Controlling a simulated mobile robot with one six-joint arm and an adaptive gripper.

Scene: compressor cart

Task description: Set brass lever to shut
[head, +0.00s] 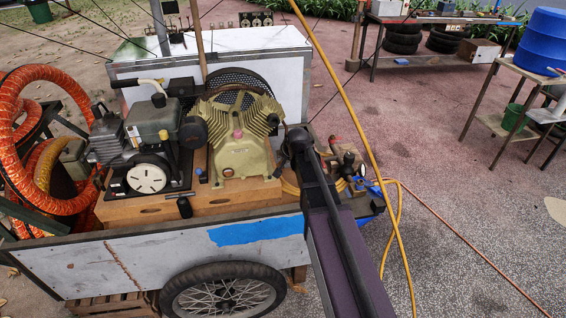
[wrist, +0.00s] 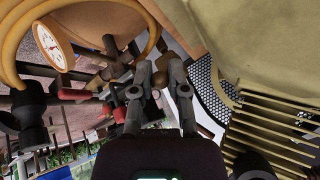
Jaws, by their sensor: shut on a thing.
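In the wrist view, my gripper (wrist: 160,72) has its two grey fingers close together beside a cluster of brass fittings (wrist: 117,73). It is shut on what looks like the brass lever (wrist: 151,40), whose curved brass-coloured part rises just beyond the fingertips. The fingers hide most of the grip, and I cannot read the lever's angle. In the head view, the valve cluster (head: 348,162) is at the right end of the cart, partly behind my dark arm. My gripper cannot be made out there.
Red handles (wrist: 74,94), a round white gauge (wrist: 53,48) and a yellow hose (wrist: 92,12) crowd the left of the wrist view. The finned compressor (head: 238,140) is close on the cart. A yellow hose (head: 343,85) crosses the head view. Paved ground lies right of the cart.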

